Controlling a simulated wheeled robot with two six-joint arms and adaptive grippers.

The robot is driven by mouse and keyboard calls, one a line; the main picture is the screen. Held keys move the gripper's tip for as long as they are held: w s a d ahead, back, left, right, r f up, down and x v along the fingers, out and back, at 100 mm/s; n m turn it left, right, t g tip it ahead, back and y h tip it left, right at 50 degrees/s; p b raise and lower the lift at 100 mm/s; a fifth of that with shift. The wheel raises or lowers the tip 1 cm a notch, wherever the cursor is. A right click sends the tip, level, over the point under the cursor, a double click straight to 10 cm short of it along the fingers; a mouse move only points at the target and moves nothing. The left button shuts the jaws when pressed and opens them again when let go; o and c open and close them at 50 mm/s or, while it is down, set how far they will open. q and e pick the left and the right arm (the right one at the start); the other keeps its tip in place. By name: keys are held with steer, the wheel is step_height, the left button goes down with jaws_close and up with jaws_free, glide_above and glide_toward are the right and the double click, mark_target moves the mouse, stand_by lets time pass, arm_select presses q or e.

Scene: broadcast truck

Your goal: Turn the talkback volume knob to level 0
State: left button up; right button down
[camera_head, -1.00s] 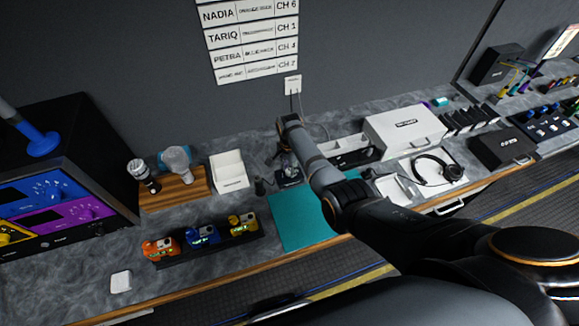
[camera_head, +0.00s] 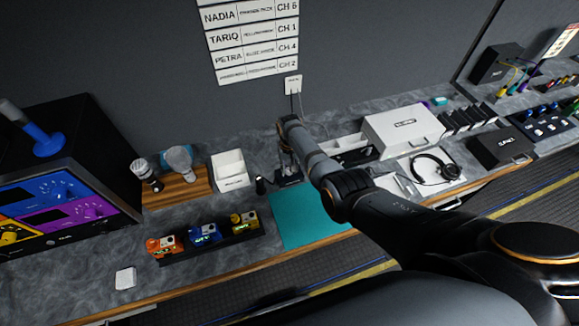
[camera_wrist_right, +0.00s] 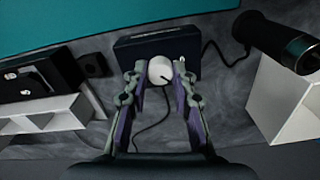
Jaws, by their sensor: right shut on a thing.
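A white round knob (camera_wrist_right: 160,69) with a dark pointer line sits on a small dark blue box in the right wrist view. The box (camera_wrist_right: 131,49) has a cable running from it. My right gripper (camera_wrist_right: 160,75) has its two fingers on either side of the knob and is shut on it. The pointer line slants toward the lower right in that view. In the head view the right gripper (camera_head: 289,172) is small and dark at the box, and the knob is hidden there. My left gripper is not in view.
A teal mat (camera_head: 305,217) lies in front of the box. A white open bin (camera_head: 230,169) and a dark cylinder (camera_head: 260,185) stand to its left. A white organizer (camera_head: 343,146) and a white case (camera_head: 404,126) stand to its right. Orange, blue and yellow packs sit in a black rack (camera_head: 213,247).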

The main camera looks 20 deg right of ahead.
steer(key=n, duration=0.4)
steer(key=shift+n, duration=2.3)
steer(key=c, duration=1.1)
jaws_free()
steer(key=shift+r, duration=0.2)
step_height(320, 180, up, 12)
steer(key=shift+f, duration=0.2)
